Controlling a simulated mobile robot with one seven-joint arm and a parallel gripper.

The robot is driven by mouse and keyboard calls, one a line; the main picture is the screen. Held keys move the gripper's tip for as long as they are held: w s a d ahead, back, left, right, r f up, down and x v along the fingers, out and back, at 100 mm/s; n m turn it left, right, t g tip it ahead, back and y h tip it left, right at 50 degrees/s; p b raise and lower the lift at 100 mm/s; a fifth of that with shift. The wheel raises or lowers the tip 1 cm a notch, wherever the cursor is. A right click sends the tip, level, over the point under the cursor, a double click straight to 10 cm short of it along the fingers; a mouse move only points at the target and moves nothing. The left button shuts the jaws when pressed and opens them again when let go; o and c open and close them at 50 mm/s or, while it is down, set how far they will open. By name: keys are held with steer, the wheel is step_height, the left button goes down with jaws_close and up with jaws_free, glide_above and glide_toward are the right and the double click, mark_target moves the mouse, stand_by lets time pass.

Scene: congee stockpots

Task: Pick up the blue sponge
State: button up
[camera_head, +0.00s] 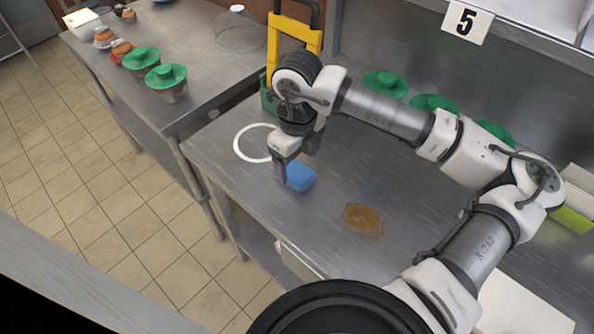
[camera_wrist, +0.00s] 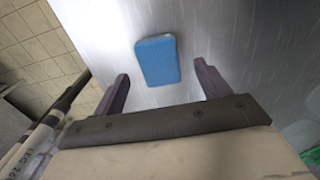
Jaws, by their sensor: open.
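The blue sponge (camera_head: 301,177) lies flat on the steel counter, next to a white ring mark. In the wrist view the blue sponge (camera_wrist: 158,60) is a rounded block lying ahead of the fingers, between their lines. My gripper (camera_head: 283,172) points down over the counter at the sponge's left side, and one finger overlaps it in the head view. In the wrist view my gripper (camera_wrist: 162,84) has its two dark fingers wide apart with nothing between them. I cannot tell the exact height of the fingertips above the counter.
A brown spill (camera_head: 362,220) lies on the counter right of the sponge. The white ring (camera_head: 237,151) is behind it to the left.

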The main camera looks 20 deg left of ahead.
mark_target(297, 172)
steer(key=shift+f, duration=1.45)
steer(key=shift+c, duration=0.2)
steer(key=c, duration=1)
steer(key=shift+r, duration=0.15)
step_height(297, 172, up, 20)
steer(key=b, duration=0.2)
